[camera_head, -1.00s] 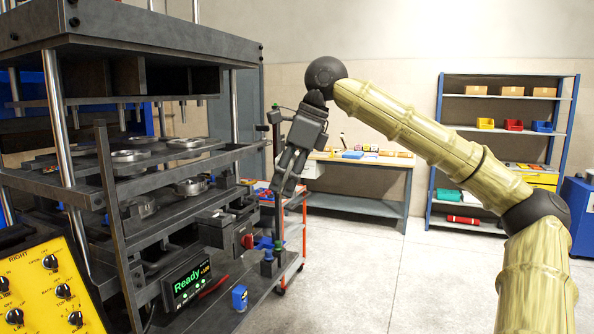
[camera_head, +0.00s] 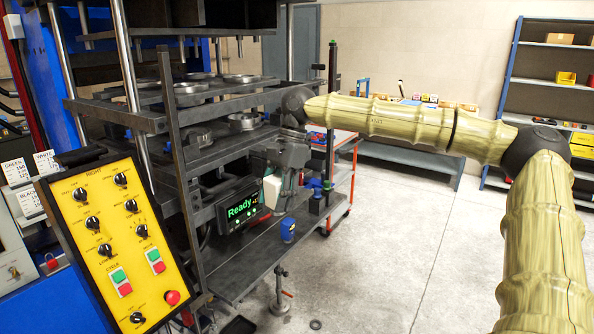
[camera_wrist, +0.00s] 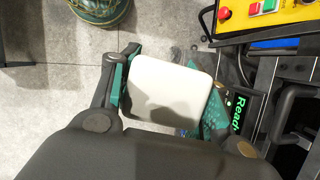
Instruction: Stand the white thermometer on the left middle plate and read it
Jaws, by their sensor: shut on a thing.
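The white thermometer (camera_wrist: 170,92) is a rounded white block between the teal fingers of my gripper (camera_wrist: 168,84) in the wrist view. My gripper is shut on it. In the head view the thermometer (camera_head: 271,191) shows as a small white shape below my gripper (camera_head: 283,178), in front of the press and just right of the green "Ready" display (camera_head: 241,208). The press has stacked dark plates; its upper tier (camera_head: 215,100) carries round metal moulds. A lower tier with moulds (camera_head: 245,122) is partly behind my wrist. I cannot tell which plate is the left middle one.
A yellow control panel (camera_head: 112,240) stands at the front left. Dark posts (camera_head: 183,150) edge the press. Open floor (camera_head: 400,240) lies to the right, with a workbench and shelving behind.

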